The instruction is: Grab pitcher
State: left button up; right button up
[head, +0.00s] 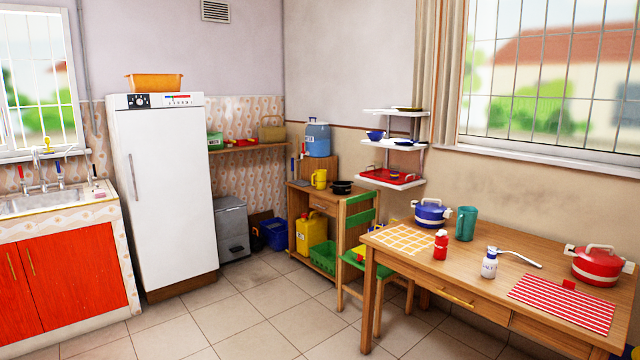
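A teal pitcher (466,224) stands upright on the wooden table (420,268), toward its back edge, just right of a blue lidded pot. A smaller yellow jug (319,179) stands on the wooden cabinet in the back corner, left of a black pot. Neither of my grippers is in the head view. Nothing is touching the teal pitcher from my side.
Near the pitcher are a blue pot (431,212), a red bottle (440,244), a white salt shaker (489,263) and a ladle (519,257). A red pot (598,264) stands farther right. A green-backed chair (361,245) is left of the table. Floor in front is clear.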

aim_at(320, 175)
jog(key=i+u, duration=0.15)
jog(key=i, duration=0.5)
jog(key=i+j, duration=0.1)
jog(key=i, duration=3.65)
jog(key=j+u, duration=0.05)
jog(key=j, duration=0.15)
